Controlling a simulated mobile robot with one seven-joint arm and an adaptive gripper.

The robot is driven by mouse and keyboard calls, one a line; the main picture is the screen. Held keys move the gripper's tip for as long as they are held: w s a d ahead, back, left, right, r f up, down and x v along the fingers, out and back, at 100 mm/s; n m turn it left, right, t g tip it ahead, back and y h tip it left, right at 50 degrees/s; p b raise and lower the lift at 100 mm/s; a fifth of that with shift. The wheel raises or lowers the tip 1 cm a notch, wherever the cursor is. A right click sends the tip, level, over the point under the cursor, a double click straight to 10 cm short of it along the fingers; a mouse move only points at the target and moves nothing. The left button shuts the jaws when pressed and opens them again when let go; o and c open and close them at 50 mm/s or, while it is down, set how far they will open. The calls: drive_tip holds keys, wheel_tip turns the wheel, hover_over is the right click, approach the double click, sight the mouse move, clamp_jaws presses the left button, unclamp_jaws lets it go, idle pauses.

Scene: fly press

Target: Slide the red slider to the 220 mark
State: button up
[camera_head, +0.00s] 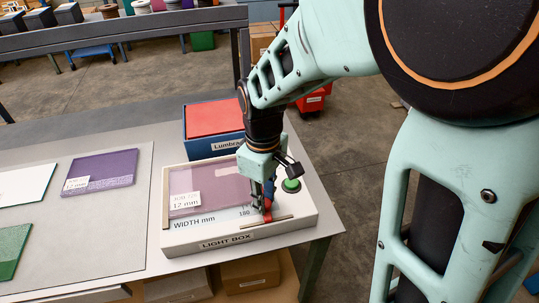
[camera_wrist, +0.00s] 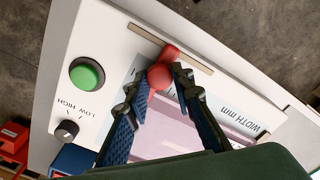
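The red slider (camera_head: 267,213) sits at the front right of the white light box (camera_head: 205,238), by the "WIDTH mm" scale (camera_head: 215,219). In the wrist view its red rounded knob (camera_wrist: 160,76) lies between my fingertips. My gripper (camera_head: 264,203) points down over the slider, and it also shows in the wrist view (camera_wrist: 161,70) with one finger on each side of the knob, seemingly touching it. A mark reading 180 shows just left of the slider in the head view. The 220 mark cannot be made out; my gripper hides part of the scale.
A green button (camera_head: 291,185) stands right of my gripper, with a LOW/HIGH knob (camera_wrist: 67,130) near it. A purple sheet (camera_head: 207,187) lies on the light box. A blue bin (camera_head: 211,146) stands behind it. The table edge is close on the right.

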drive_tip(key=o, duration=0.4)
drive_tip(key=shift+o, duration=0.2)
wheel_tip(320, 180, up, 12)
idle(0.5)
